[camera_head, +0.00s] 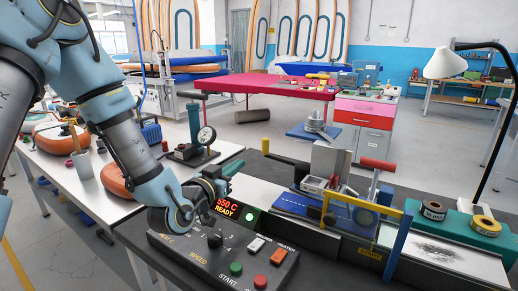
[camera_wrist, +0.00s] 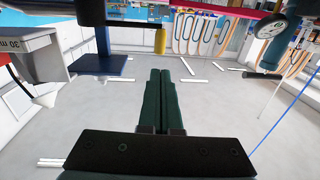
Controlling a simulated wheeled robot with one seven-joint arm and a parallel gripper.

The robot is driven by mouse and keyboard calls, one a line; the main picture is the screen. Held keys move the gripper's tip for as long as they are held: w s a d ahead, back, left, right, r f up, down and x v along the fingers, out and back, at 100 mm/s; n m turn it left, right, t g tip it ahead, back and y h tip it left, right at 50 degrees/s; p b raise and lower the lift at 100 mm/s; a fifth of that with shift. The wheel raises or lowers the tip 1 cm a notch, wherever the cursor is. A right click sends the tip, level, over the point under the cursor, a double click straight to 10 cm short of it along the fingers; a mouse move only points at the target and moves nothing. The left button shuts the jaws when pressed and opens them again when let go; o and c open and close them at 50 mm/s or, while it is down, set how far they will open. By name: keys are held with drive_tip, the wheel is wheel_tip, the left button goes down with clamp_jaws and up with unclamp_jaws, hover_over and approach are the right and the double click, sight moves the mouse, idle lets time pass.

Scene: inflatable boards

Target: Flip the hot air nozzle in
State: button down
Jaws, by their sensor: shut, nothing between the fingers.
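A welding machine stands on the dark bench at the right in the head view. A grey metal block (camera_head: 330,157), which may be the hot air nozzle unit, sits above its blue plate (camera_head: 305,207). A dark lever with an upright yellow handle (camera_head: 266,145) reaches out to its left; what looks like the same yellow handle shows in the wrist view (camera_wrist: 160,41). My gripper (camera_wrist: 160,72) is shut and empty, its dark green fingers together and apart from the handle. In the head view my gripper (camera_head: 214,180) hangs above the control panel, left of the lever; its fingertips are hard to make out.
The control panel (camera_head: 222,246) has knobs, buttons and a lit display (camera_head: 227,208) reading "550 C READY". A red-handled roller (camera_head: 378,164), a yellow bracket (camera_head: 352,204) and tape rolls (camera_head: 434,210) are at the right. A gauge stand (camera_head: 206,136) is on the white table behind.

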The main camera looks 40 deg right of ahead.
drive_tip(key=p, duration=0.5)
approach(263, 147)
drive_tip(key=x, duration=0.2)
drive_tip(key=r+x, duration=0.1)
drive_tip(key=x, duration=0.2)
drive_tip(key=shift+d, duration=0.3)
drive_tip(key=shift+w+d+f, duration=0.15)
drive_tip(key=shift+w+d, duration=0.05)
drive_tip(key=shift+d, duration=0.35)
drive_tip(key=shift+w+d, duration=0.1)
drive_tip(key=shift+w+d+f+m+g+b, duration=0.25)
drive_tip(key=shift+d+m+g+b, duration=0.25)
drive_tip(key=shift+b, duration=0.4)
drive_tip(key=shift+w+d+f+m+g+h+b, duration=0.15)
drive_tip(key=shift+d+m+g+h+b, duration=0.1)
drive_tip(key=shift+g+b, duration=0.3)
drive_tip(key=shift+w+d+r+m+g+h+b, duration=0.15)
drive_tip(key=shift+d+m+g+b, duration=0.15)
drive_tip(key=shift+g+b, duration=0.25)
drive_tip(key=d+m+g+b, duration=0.2)
drive_tip(key=d+g+b, duration=0.1)
drive_tip(key=shift+w+d+b, duration=0.15)
drive_tip(key=shift+d+b, duration=0.05)
drive_tip(key=shift+b, duration=0.1)
drive_tip(key=shift+d+r+b, duration=0.15)
drive_tip(key=shift+d+b, duration=0.35)
drive_tip(key=shift+d, duration=0.05)
drive_tip(key=shift+d+r+b, duration=0.15)
drive_tip(key=shift+d+b, duration=0.3)
drive_tip(key=shift+d, duration=0.15)
